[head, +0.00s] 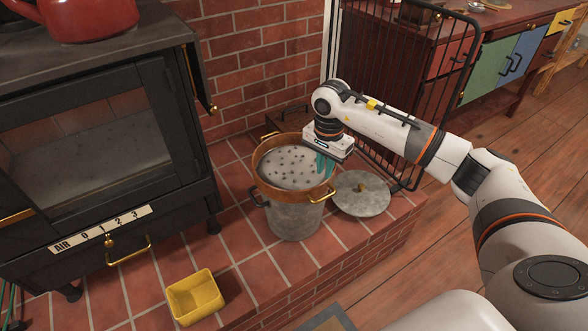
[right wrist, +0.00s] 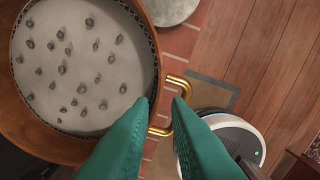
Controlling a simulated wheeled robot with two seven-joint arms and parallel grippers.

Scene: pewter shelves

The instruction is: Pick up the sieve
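The sieve, a round copper-brown pan (head: 262,152) with brass handles, sits on top of a grey metal bucket (head: 293,218) on the brick hearth. A pale grey surface with several dark lumps shows inside it. The sieve (right wrist: 154,45) fills the left of the right wrist view. My right gripper (head: 325,168) is at the sieve's right side, fingers pointing down. In the right wrist view its teal fingers (right wrist: 164,100) are apart, with their tips at the brass handle (right wrist: 176,79). Whether they touch the handle I cannot tell. My left gripper is not in view.
A round grey lid (head: 360,196) lies right of the bucket. A yellow box (head: 195,297) stands at the front left. A black stove (head: 100,150) is at left, a brick wall (head: 240,60) behind, and a black wire guard (head: 395,80) behind my right arm.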

